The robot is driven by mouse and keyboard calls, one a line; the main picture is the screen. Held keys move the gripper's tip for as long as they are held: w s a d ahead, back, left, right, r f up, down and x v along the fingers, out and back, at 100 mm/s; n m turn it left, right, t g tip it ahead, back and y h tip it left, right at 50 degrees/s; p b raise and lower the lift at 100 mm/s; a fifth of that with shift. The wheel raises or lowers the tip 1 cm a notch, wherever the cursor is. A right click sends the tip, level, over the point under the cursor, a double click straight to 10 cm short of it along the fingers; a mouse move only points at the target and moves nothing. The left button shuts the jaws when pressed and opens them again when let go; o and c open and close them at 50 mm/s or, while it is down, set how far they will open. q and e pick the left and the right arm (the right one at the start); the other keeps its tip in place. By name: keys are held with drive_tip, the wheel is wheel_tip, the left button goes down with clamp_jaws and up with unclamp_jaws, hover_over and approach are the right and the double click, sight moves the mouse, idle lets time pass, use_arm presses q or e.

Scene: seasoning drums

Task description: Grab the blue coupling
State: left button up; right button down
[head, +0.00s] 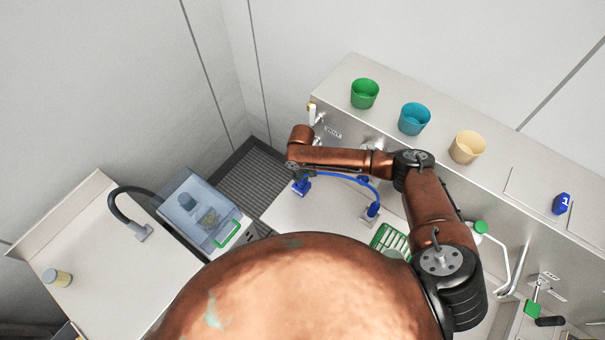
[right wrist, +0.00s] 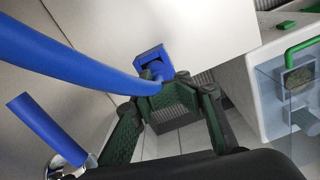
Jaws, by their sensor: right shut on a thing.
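The blue coupling (head: 301,188) is at the left end of a curved blue hose (head: 358,180) in the head view. In the right wrist view the coupling (right wrist: 153,62) shows as a square-ended blue piece beyond the fingertips. My right gripper (head: 302,176) is at the coupling, above the left part of the white counter. In the right wrist view its green fingers (right wrist: 168,98) are closed on the coupling's hose side, and they hide part of it. My left gripper is not in view.
The hose's other end (head: 374,209) stands on a metal fitting on the counter (head: 284,213). Green, teal and cream cups (head: 467,147) stand on the upper ledge. A clear-lidded box with a green handle (head: 228,234) is at left. A green rack (head: 390,240) is partly hidden by my body.

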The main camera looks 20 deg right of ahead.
drive_tip(key=s+a+r, duration=0.4)
drive_tip(key=s+r, duration=0.2)
drive_tip(key=s, duration=0.4)
drive_tip(key=shift+s+a+r, duration=0.25)
drive_tip(key=shift+a+r, duration=0.05)
drive_tip(key=shift+a, duration=0.1)
drive_tip(key=c, duration=0.6)
unclamp_jaws()
drive_tip(key=shift+o, duration=0.2)
